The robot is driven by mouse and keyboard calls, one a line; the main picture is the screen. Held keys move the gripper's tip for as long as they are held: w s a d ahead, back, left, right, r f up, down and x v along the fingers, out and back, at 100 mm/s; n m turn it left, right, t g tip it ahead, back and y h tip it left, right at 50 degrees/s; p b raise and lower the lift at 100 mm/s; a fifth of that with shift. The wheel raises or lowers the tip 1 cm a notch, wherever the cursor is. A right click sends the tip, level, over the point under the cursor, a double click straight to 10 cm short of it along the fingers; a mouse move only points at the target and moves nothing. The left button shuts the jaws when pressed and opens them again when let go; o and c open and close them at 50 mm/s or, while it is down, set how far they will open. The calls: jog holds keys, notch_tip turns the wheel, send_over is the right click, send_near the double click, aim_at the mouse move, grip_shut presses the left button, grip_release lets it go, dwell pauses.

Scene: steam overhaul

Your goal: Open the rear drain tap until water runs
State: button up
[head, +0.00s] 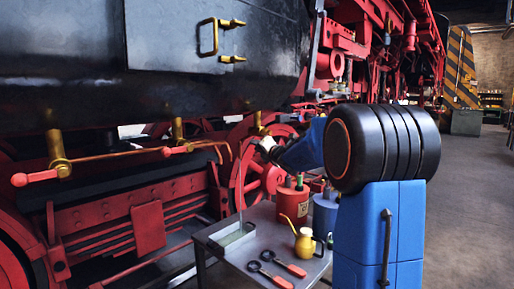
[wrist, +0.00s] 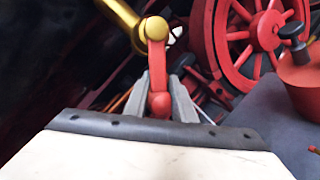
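The rear drain tap is a brass fitting (head: 258,124) under the black cylinder, the rightmost of the row in the head view. In the wrist view its brass body (wrist: 153,29) carries a red lever (wrist: 158,62) that points down towards me. My gripper (wrist: 161,82) has its grey fingers close on both sides of the lever and looks shut on it. In the head view my gripper (head: 266,145) hides the lever. A thin pale vertical streak (head: 240,195), which looks like water, runs down to a shallow tray (head: 233,238).
Two more brass taps, front (head: 58,150) and middle (head: 178,132), sit to the left. A grey cart (head: 262,235) below carries a red can (head: 293,203), a blue can (head: 325,215), a yellow oil can (head: 304,246) and red-handled tools (head: 275,276). Open floor lies right.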

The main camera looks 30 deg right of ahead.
grip_shut()
jog(key=shift+d, duration=0.1)
jog(key=shift+w+d+f+n+t+y, duration=0.3)
jog(key=shift+d+n, duration=0.45)
jog(key=shift+n, duration=0.8)
jog(key=shift+w+d+f+n+t+y, duration=0.1)
jog(key=shift+w+d+n+t+y, duration=0.35)
jog(key=shift+n, duration=1.15)
jog(key=shift+w+d+f+n+t+y, duration=0.15)
jog(key=shift+d+n+t, duration=0.3)
jog(key=shift+d+n, duration=0.85)
jog(key=shift+a+n, duration=0.3)
jog(key=shift+n, duration=0.05)
